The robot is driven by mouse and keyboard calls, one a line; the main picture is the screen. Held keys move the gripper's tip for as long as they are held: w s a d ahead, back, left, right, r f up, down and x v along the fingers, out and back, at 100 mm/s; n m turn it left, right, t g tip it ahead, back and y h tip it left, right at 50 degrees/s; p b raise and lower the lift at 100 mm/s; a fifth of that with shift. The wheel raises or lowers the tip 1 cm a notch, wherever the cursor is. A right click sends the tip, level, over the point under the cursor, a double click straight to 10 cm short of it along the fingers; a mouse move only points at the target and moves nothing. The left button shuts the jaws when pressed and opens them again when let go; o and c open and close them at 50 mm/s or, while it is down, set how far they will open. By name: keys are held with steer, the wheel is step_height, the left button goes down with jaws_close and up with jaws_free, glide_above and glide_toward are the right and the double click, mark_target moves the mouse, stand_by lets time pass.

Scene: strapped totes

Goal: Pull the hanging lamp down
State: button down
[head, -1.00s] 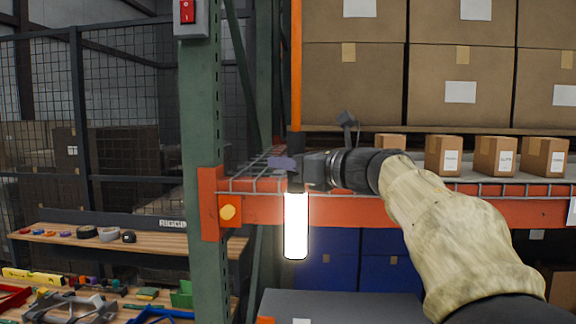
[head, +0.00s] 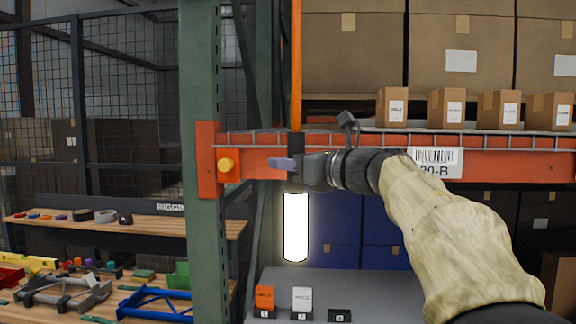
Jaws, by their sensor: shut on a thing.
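The hanging lamp is a glowing white tube (head: 296,227) with a dark cap, hung upright on an orange cord (head: 296,65) in the middle of the head view. My gripper (head: 290,165) comes in from the right and is shut on the dark cap just above the glowing tube. The gripper covers part of the cap, and its far finger shows as a purple-grey tip on the left. The glowing part hangs in front of the rack, mostly below the orange beam (head: 510,167).
A green rack post (head: 205,90) stands close left of the lamp. Small cartons (head: 447,108) and large boxes (head: 455,55) fill the shelf above. Below is a grey surface (head: 390,290) with small boxes (head: 302,299). A tool-covered workbench (head: 120,228) is at the left.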

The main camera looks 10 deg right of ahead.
steer(key=shift+w+f, duration=0.1)
steer(key=shift+f, duration=0.35)
steer(key=c, duration=1.1)
jaws_free()
steer(key=shift+o, duration=0.2)
steer(key=shift+r, duration=0.15)
steer(key=shift+d, duration=0.1)
steer(key=b+v, duration=0.3)
steer(key=v, duration=1.4)
steer(key=shift+s, duration=0.25)
steer(key=shift+d, duration=0.1)
